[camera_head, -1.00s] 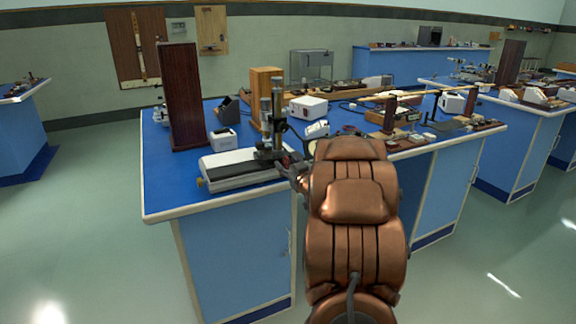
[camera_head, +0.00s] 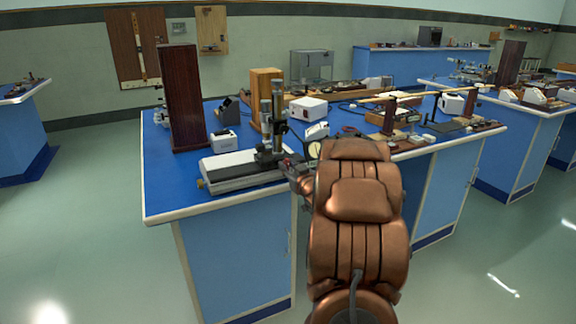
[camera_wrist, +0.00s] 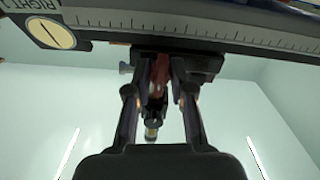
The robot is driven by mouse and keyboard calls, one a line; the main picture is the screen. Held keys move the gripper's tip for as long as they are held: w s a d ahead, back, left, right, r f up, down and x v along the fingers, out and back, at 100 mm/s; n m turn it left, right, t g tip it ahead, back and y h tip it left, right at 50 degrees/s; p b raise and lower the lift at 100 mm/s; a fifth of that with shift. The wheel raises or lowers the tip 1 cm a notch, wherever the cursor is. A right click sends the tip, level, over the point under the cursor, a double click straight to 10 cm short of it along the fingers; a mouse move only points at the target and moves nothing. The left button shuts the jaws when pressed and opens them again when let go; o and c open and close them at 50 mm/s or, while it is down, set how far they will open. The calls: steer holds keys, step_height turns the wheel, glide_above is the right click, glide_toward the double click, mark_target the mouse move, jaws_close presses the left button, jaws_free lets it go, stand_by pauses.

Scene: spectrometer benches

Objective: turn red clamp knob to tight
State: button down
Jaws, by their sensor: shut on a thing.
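The red clamp knob (camera_wrist: 160,70) sits under a dark clamp block at the upper middle of the wrist view, below a long bar with a ruled scale (camera_wrist: 190,24). My gripper (camera_wrist: 161,82) is shut on the knob, one finger on each side; the fingers hide part of it. I cannot read the knob's turn angle. In the head view my gripper (camera_head: 293,170) is at the right end of the white-and-black instrument base (camera_head: 240,168), beside its upright microscope column (camera_head: 277,115). My copper arm hides much of the gripper there.
A plate marked "RIGHT" and a cream disc (camera_wrist: 50,33) are at the wrist view's upper left. A tall dark wooden board (camera_head: 183,100), a wooden block (camera_head: 266,90) and a white box (camera_head: 307,108) stand on the blue bench (camera_head: 165,195). The floor in front is clear.

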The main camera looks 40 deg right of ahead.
steer(key=m+p, duration=0.3)
steer(key=shift+r+p, duration=0.25)
steer(key=shift+p, duration=0.05)
steer(key=m+p, duration=0.4)
steer(key=m, duration=0.1)
steer(key=shift+f+m, duration=0.15)
steer(key=shift+m, duration=0.15)
steer(key=m+p, duration=0.1)
steer(key=m, duration=0.3)
steer(key=shift+f+m, duration=0.1)
steer(key=shift+m, duration=2.3)
steer(key=c, duration=1)
jaws_free()
steer(key=shift+s, duration=0.1)
